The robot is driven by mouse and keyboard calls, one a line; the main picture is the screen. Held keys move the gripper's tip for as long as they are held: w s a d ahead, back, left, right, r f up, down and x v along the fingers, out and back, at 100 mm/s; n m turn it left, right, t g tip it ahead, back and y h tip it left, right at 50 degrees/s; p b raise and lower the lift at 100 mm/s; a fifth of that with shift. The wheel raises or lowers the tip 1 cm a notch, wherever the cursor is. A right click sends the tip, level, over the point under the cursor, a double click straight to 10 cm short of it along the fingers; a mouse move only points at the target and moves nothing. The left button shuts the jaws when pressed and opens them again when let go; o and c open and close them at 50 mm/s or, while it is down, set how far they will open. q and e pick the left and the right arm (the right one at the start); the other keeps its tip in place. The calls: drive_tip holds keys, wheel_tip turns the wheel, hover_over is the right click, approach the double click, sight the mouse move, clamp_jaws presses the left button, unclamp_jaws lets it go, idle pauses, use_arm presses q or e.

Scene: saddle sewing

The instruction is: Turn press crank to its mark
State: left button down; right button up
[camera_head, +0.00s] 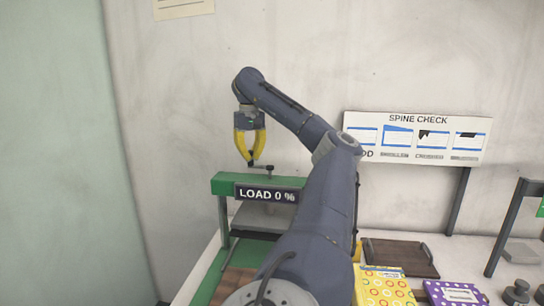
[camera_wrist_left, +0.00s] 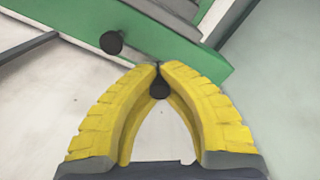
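The press (camera_head: 222,184) has a green top beam and a sign reading LOAD 0 %. A dark T-shaped piece (camera_head: 269,171) stands above the beam, and a dark knob (camera_wrist_left: 111,42) shows in the left wrist view. My left gripper (camera_head: 250,163), with yellow fingers, points down above the beam's back edge. In the left wrist view its fingertips (camera_wrist_left: 159,68) close around the thin stem of a dark crank handle (camera_wrist_left: 159,89), whose knob sits between the fingers. The crank's mark cannot be made out. My right gripper is not in view.
A SPINE CHECK board (camera_head: 417,138) stands at the back right. Below it are a brown tray (camera_head: 400,257), a yellow patterned book (camera_head: 383,287) and a purple dotted book (camera_head: 455,294). A dark stand (camera_head: 507,228) is at far right. My left arm hides part of the press.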

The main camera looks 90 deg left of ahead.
use_arm(q)
drive_tip(key=shift+s+d, duration=0.1)
drive_tip(key=shift+s, duration=0.05)
drive_tip(key=c, duration=1.3)
unclamp_jaws()
wheel_tip(320, 180, up, 12)
idle(0.5)
